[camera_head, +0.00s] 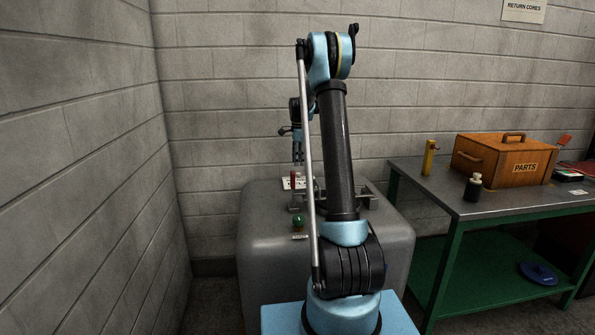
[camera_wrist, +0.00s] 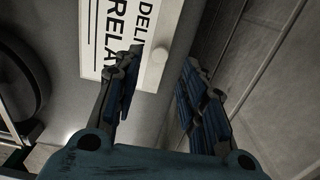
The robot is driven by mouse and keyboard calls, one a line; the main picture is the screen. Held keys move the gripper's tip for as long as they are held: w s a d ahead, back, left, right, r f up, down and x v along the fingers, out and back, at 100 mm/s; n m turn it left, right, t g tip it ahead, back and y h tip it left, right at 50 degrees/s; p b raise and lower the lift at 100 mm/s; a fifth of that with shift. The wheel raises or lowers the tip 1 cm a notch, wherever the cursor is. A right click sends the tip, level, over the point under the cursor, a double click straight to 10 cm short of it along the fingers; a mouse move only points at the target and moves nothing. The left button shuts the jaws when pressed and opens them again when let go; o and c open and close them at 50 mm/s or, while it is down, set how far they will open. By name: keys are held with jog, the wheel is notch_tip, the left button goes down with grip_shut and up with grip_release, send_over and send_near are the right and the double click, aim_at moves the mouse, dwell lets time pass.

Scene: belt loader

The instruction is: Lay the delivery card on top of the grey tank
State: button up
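The grey tank (camera_head: 262,255) stands by the wall, left of the bench. The white delivery card (camera_head: 291,183) appears to lie flat on the tank's top, toward the back. In the wrist view the card (camera_wrist: 118,22) shows part of its black lettering and a pale strip with a round knob along one edge. My gripper (camera_head: 298,160) points down above the card, with a visible gap under its tips. In the wrist view my gripper (camera_wrist: 162,62) is open with nothing between its fingers; the left finger overlaps part of the card.
A red-handled fitting (camera_head: 293,185), a metal bar frame (camera_head: 368,194) and a green knob (camera_head: 299,223) stand on the tank. To the right, the bench (camera_head: 455,203) holds a wooden parts box (camera_head: 500,162), a yellow cylinder (camera_head: 429,157) and a dark bottle (camera_head: 473,188). Block walls stand behind and left.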

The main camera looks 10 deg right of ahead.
notch_tip(320, 180, up, 5)
jog(key=s+r+n, duration=0.2)
jog(key=s+r, duration=0.1)
jog(key=s, duration=0.5)
jog(key=s+r+n, duration=0.3)
jog(key=s+r, duration=0.1)
jog(key=s, duration=0.4)
jog(key=s+n+t, duration=0.1)
jog(key=s+n, duration=0.3)
jog(key=s, duration=1.2)
jog(key=s+f+n, duration=0.4)
jog(key=s+f, duration=0.4)
jog(key=s, duration=0.4)
jog(key=s+f+n+t, duration=0.1)
jog(key=s+f+n, duration=0.4)
jog(key=s+f, duration=0.3)
jog(key=s, duration=0.4)
jog(key=shift+s+f, duration=0.25)
jog(key=shift+s, duration=0.05)
jog(key=shift+a, duration=0.1)
